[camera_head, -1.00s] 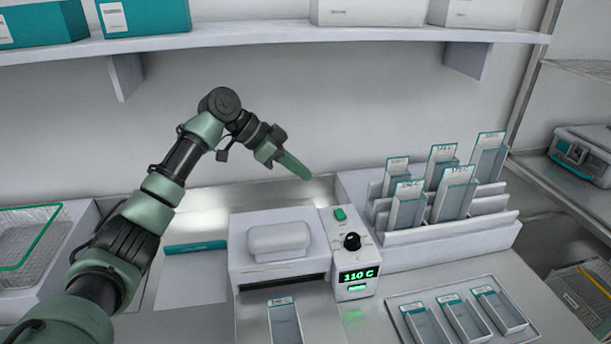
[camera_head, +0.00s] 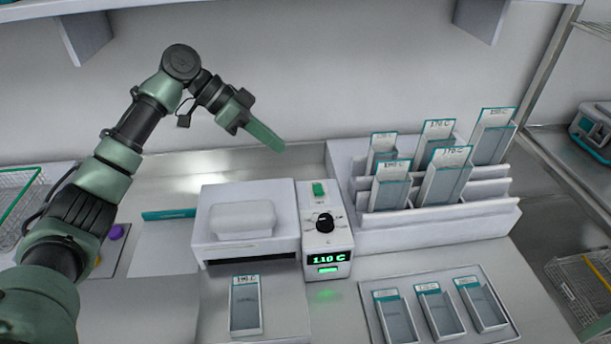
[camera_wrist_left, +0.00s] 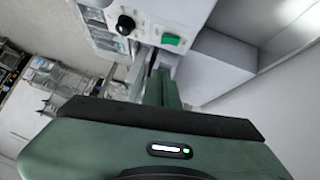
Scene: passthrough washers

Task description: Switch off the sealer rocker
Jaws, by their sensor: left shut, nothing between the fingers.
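The sealer (camera_head: 247,225) is a white unit on the counter with a control panel on its right side. The green rocker (camera_head: 319,190) sits at the top of that panel, above a black knob and a green display reading 110 C. The rocker also shows lit green in the left wrist view (camera_wrist_left: 172,39), just beyond the fingers. My left gripper (camera_head: 283,147) is shut and empty, in the air above and behind the rocker, apart from it. In the left wrist view its green fingers (camera_wrist_left: 160,82) point toward the panel. My right gripper is in neither view.
A rack (camera_head: 440,220) of upright labelled pouches stands right of the panel. A tray (camera_head: 500,337) of pouches lies front right, and one pouch (camera_head: 245,308) lies before the sealer. A shelf runs above. A wire basket (camera_head: 14,207) stands far left.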

